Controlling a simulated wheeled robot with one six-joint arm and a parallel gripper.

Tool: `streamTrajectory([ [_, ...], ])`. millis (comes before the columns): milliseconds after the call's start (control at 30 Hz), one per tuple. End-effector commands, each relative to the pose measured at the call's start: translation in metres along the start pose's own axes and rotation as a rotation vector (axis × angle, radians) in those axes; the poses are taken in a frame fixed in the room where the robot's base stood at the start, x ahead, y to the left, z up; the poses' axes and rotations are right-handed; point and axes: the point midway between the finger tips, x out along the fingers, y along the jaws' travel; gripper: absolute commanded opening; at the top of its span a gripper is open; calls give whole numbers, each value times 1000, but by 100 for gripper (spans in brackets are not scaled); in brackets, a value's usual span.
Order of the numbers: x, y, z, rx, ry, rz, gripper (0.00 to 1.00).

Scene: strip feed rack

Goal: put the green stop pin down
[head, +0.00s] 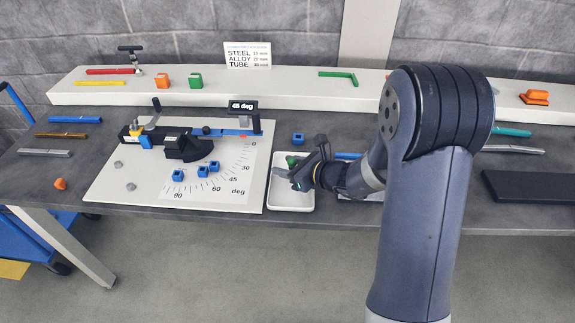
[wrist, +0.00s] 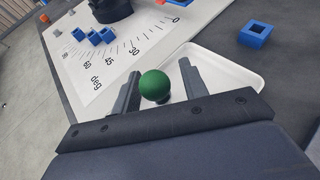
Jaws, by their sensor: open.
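The green stop pin (wrist: 155,86) has a round green head and shows between the two fingers of my gripper (wrist: 158,88) in the wrist view. The fingers stand apart, with a gap on each side of the pin. The pin is over or in the white tray (wrist: 236,72); its lower part is hidden by my gripper, so I cannot tell exactly how it rests. In the head view, the pin (head: 291,160) shows as a small green spot beside my gripper (head: 290,174), at the white tray (head: 292,206).
A white angle board (head: 225,198) with a dark pivoting fixture (head: 185,148) and several blue blocks stands left of the tray. A blue square block (head: 298,139) lies behind the tray. A long raised shelf (head: 300,93) runs along the back. The bench front edge is close.

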Motion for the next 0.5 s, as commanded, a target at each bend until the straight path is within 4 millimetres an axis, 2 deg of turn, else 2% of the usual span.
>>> streamTrajectory([
  [300,-71,-1,2,1,-2,-6,42],
  [500,-104,-1,2,0,-1,-5,42],
])
